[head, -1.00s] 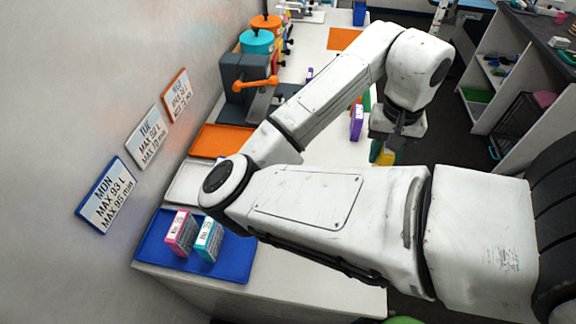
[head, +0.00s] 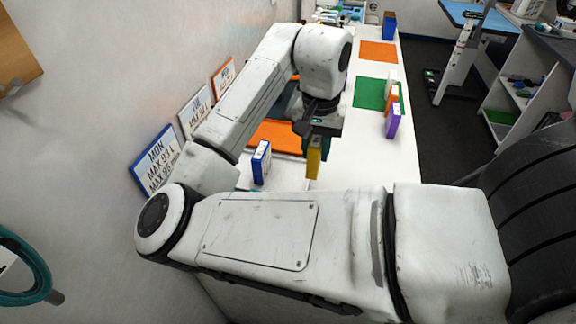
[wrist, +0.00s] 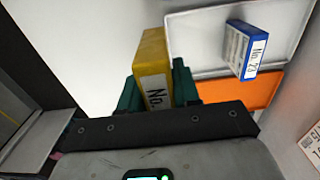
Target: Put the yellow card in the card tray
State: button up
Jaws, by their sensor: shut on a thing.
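The yellow card (wrist: 152,58), a thin box with "No." on its edge, is between the green fingers of my gripper (wrist: 157,92) in the wrist view. It also shows in the head view (head: 313,164), hanging below the gripper, above the white counter. The rest of its label is hidden. A white tray (wrist: 200,30) lies to its right in the wrist view, with a blue card (wrist: 247,52) marked "No. 23" in it. An orange tray (wrist: 255,90) is beside the white one. The yellow card appears to be outside both trays.
Wall signs hang along the left, including a blue-framed MON sign (head: 157,160). A green mat (head: 377,93) and an orange mat (head: 378,52) lie farther back. A purple box (head: 393,121) stands near the counter's right edge. My arm hides the near counter.

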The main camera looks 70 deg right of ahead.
jog(key=w+f, duration=0.1)
jog(key=f, duration=0.1)
jog(key=w+d+f, duration=0.1)
jog(key=w+f, duration=0.1)
jog(key=w+d+f, duration=0.1)
jog(key=w+f, duration=0.1)
jog(key=shift+w+d+f, duration=0.1)
jog(key=shift+w+d, duration=0.1)
jog(key=shift+w, duration=0.05)
jog(key=shift+w+f, duration=0.15)
jog(key=shift+f, duration=1.55)
jog(key=shift+f, duration=0.1)
jog(key=o, duration=1.1)
jog(key=shift+c, duration=0.2)
notch_tip(320, 180, up, 12)
jog(key=shift+d, duration=0.1)
